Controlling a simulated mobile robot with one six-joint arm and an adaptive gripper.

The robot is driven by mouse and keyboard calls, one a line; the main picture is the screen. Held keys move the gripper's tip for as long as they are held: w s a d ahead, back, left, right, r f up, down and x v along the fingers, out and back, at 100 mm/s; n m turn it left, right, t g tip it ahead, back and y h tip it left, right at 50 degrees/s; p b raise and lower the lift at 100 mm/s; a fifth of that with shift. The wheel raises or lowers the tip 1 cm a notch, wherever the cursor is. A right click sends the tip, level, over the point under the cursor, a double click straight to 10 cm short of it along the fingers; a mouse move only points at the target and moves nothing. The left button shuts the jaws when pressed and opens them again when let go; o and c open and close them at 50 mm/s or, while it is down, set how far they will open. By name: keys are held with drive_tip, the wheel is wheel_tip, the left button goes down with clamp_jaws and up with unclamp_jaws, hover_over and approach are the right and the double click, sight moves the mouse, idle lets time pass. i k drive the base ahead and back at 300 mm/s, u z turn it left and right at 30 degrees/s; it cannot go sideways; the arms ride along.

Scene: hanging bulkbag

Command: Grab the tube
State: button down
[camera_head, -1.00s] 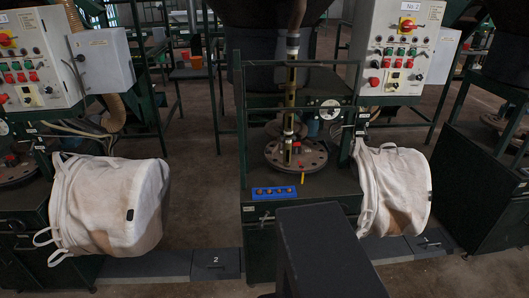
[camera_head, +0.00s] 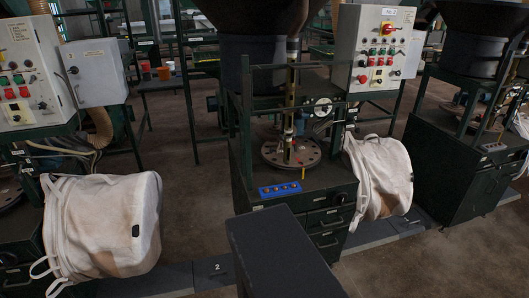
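A thin upright yellowish tube (camera_head: 290,110) stands in the middle of the dark green machine at the centre, above a round metal plate (camera_head: 272,153). A blue block (camera_head: 279,190) with several small round spots lies on the machine's front ledge. A small yellow upright piece (camera_head: 303,173) stands just behind it. I cannot tell which of these is the tube meant. My gripper is not in view.
A large dark box shape, probably part of my own body, fills the bottom centre. White bulk bags (camera_head: 104,222) (camera_head: 381,177) hang left and right of the central machine (camera_head: 325,205). Control cabinets (camera_head: 377,50) stand behind. Grey floor blocks (camera_head: 218,268) lie low between machines. Open floor shows at right.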

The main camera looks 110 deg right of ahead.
sight(288, 141)
drive_tip(key=z, duration=0.15)
drive_tip(key=i, duration=0.4)
drive_tip(key=z, duration=1.55)
drive_tip(key=k, duration=0.2)
drive_tip(key=z, duration=2.5)
